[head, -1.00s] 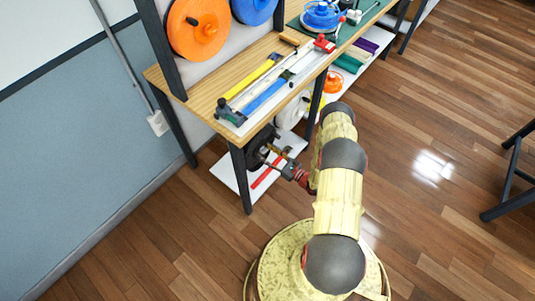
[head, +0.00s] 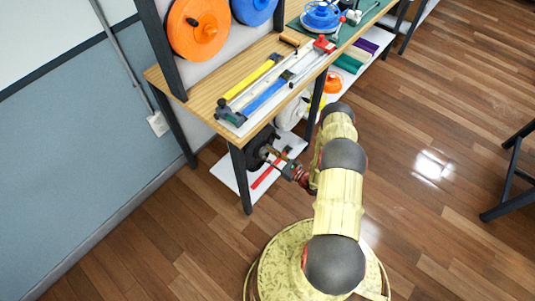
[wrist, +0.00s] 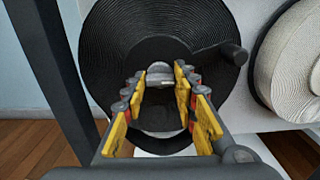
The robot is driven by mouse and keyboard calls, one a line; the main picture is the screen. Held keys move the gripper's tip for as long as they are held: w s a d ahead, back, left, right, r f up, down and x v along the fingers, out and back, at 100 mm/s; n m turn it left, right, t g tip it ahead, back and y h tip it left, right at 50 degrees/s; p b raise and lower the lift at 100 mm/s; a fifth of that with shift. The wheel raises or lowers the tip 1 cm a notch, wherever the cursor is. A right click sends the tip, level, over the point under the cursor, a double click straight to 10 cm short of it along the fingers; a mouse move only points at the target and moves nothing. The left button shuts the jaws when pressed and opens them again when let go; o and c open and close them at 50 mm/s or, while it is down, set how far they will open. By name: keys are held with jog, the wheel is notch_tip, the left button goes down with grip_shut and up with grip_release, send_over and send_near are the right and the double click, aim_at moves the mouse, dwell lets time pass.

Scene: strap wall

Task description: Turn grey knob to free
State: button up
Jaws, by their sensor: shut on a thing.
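The grey knob (wrist: 159,86) sits at the hub of a black strap roll (wrist: 110,45) in the wrist view. My gripper (wrist: 160,92) reaches straight at the hub, with one yellow-padded finger on each side of the knob. It is shut on the knob. The fingers hide the knob's sides and part of the hub. A dark crank handle (wrist: 232,52) sticks out from the roll at upper right. In the head view my gripper (head: 280,158) is under the bench top, in front of the black roll (head: 258,148); the knob cannot be made out there.
A white strap roll (wrist: 297,65) hangs just right of the black one. A dark bench leg (wrist: 48,70) stands close at left. The wooden bench top (head: 180,85) is above my gripper. A low white shelf (head: 226,174) with a red strip is below.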

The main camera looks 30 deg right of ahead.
jog(key=shift+n, duration=0.4)
jog(key=shift+a+f+n+b, duration=0.1)
jog(key=shift+n+b, duration=1.85)
jog(key=shift+n, duration=6.55)
jog(key=o, duration=1.2)
jog(key=shift+c, duration=0.2)
jog(key=v, duration=1.2)
